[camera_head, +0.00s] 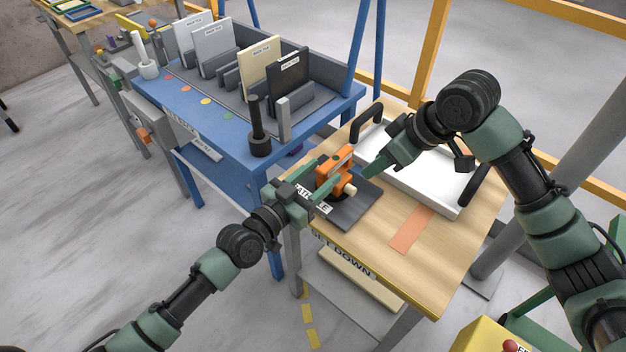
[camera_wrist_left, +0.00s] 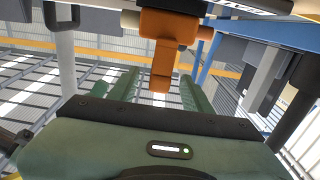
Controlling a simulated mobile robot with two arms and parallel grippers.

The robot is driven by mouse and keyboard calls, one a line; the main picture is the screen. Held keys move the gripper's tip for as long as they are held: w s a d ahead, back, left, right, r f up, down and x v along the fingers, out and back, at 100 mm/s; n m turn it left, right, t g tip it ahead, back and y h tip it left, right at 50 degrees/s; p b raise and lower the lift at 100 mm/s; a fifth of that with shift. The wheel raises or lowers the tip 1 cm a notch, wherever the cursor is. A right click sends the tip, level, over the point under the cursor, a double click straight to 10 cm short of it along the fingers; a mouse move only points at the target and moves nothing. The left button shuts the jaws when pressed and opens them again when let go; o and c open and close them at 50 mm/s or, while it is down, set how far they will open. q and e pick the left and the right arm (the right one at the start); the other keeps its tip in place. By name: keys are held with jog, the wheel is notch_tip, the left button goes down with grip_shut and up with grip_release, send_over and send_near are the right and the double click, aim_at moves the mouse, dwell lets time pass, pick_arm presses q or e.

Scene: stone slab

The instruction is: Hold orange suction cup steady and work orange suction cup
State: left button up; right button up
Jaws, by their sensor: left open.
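The orange suction cup (camera_head: 340,165) stands on a dark grey slab (camera_head: 352,208) on the wooden table. It has an orange handle on top and a pale knob at its right front. My left gripper (camera_head: 328,178) is open, with its fingers on either side of the orange body; contact cannot be told. In the left wrist view the suction cup (camera_wrist_left: 168,45) hangs into the gap between the open green fingers. My right gripper (camera_head: 371,173) is just right of the suction cup, apart from it, pointing toward it; its finger gap is not clear.
A white tray (camera_head: 437,184) with black handles lies behind on the wooden table (camera_head: 440,245). An orange strip (camera_head: 411,228) marks the tabletop. A blue bench (camera_head: 225,140) with upright panels and a dark plunger-like tool (camera_head: 259,130) stands to the left.

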aim_at(335, 162)
pick_arm(q)
jog(key=x, duration=0.5)
jog(key=shift+w+d, duration=0.2)
jog(key=shift+w, duration=0.1)
grip_shut()
jog(key=shift+f, duration=0.1)
dwell(2.3)
